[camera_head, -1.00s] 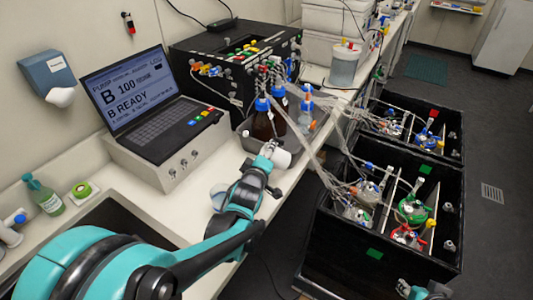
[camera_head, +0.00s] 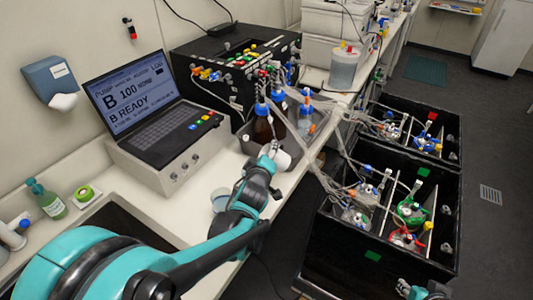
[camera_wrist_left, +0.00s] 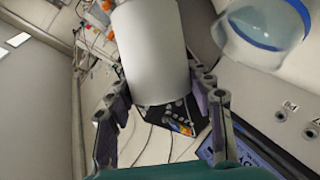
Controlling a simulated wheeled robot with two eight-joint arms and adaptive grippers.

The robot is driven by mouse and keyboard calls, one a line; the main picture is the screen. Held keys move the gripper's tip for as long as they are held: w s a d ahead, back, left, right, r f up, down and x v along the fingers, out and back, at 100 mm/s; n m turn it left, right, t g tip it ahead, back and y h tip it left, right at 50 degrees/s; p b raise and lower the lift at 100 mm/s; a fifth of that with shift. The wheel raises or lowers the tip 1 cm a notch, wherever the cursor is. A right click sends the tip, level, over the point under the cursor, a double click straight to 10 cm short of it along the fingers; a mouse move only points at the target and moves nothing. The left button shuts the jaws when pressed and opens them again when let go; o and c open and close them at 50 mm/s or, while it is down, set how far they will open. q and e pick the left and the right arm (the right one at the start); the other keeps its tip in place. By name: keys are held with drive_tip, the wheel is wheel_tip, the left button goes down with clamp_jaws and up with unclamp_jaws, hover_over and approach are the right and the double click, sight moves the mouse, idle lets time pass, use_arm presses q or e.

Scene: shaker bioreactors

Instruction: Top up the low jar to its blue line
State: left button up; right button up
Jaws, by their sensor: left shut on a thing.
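My left gripper (camera_head: 272,151) is shut on a white cylinder (camera_head: 284,158) above the bench edge, in front of the brown bottles. In the left wrist view the white cylinder (camera_wrist_left: 152,45) sits between the two fingers (camera_wrist_left: 160,95). A clear round vessel with a blue line (camera_wrist_left: 265,35) is beside it in that view. In the head view several jars with coloured caps stand in the black boxes, such as the green-topped jar (camera_head: 411,212) and the red-topped jar (camera_head: 405,239). Their liquid levels are too small to tell. A piece of my right arm shows at the bottom right; its fingers are not clear.
A console (camera_head: 150,115) displays "B 100" and "B READY". A black pump box (camera_head: 225,60) stands behind it. Brown bottles with blue caps (camera_head: 263,127) stand in a grey tray. Clear tubes run from the bench to the near black box (camera_head: 345,250). A soap bottle (camera_head: 50,204) is at the left.

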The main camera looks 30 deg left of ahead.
use_arm(q)
drive_tip(key=shift+d+r+m, duration=0.1)
drive_tip(key=shift+r+m, duration=0.3)
drive_tip(key=shift+w+d+r+m+g+y+p, duration=0.15)
drive_tip(key=shift+m+g+y+p, duration=0.1)
drive_tip(key=shift+m+y, duration=0.25)
drive_tip(key=shift+d+m+g+y+p, duration=0.15)
drive_tip(key=shift+m+g+y, duration=0.15)
drive_tip(key=shift+m, duration=0.3)
drive_tip(key=shift+a, duration=0.1)
